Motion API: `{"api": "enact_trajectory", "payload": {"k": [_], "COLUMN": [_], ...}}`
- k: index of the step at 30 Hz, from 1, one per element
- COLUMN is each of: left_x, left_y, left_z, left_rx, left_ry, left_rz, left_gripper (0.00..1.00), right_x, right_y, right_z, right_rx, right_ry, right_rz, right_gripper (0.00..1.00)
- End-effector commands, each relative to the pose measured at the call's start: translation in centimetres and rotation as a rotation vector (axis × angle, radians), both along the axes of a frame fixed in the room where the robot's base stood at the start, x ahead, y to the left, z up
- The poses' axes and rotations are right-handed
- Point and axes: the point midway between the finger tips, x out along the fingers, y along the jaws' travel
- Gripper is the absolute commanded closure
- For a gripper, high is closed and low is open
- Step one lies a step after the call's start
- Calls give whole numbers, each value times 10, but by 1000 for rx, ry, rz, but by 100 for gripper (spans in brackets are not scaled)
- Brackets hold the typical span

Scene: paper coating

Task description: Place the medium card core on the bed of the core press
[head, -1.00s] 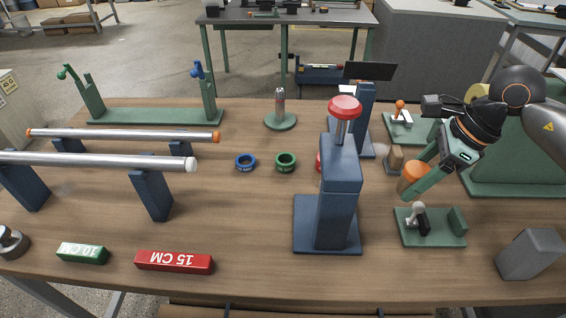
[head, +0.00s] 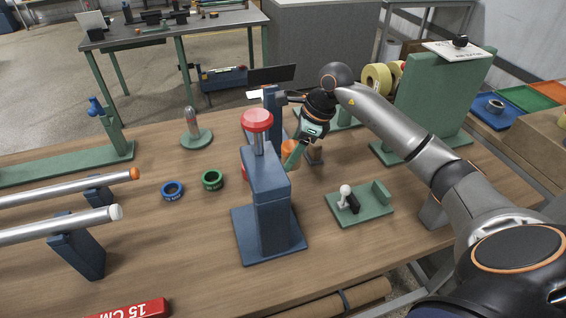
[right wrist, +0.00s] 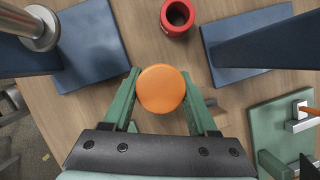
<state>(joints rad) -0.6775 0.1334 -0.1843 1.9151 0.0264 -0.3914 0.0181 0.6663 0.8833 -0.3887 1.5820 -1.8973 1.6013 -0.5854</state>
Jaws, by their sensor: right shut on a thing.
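The medium card core appears to be the short orange cylinder (head: 289,149), held upright in my right gripper (head: 292,157). In the right wrist view the round orange end of the core (right wrist: 161,89) sits between the two green fingers of my right gripper (right wrist: 163,100), which are shut on it. The core press, a blue column with a red knob (head: 257,120) and a flat blue bed (head: 243,228), stands in front and to the left of the core. The core is above the table, apart from the press, and partly behind its column. My left gripper is not in view.
A red ring (right wrist: 177,14) lies near the core, with green (head: 213,180) and blue (head: 172,190) rings farther left. A second blue stand (head: 270,103) is behind the press. A green clamp base (head: 372,210) stands right of the press.

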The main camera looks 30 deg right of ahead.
Motion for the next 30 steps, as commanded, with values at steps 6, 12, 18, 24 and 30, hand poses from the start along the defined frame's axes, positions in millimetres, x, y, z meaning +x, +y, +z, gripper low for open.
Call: {"api": "enact_trajectory", "payload": {"k": [6,12,18,24,30], "left_x": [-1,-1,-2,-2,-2], "left_y": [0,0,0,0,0], "left_z": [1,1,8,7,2], "left_rx": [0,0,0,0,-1], "left_ry": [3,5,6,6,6], "left_rz": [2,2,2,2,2], "left_gripper": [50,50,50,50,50], "right_x": [22,29,29,29,29], "right_y": [0,-1,0,-1,-1], "right_z": [-25,-34,-62,-65,-70], "right_rx": [3,2,2,0,-1], "right_ry": [-2,-1,0,-3,-3], "right_rz": [-1,-1,-1,0,0], "right_gripper": [94,94,94,94,94]}}
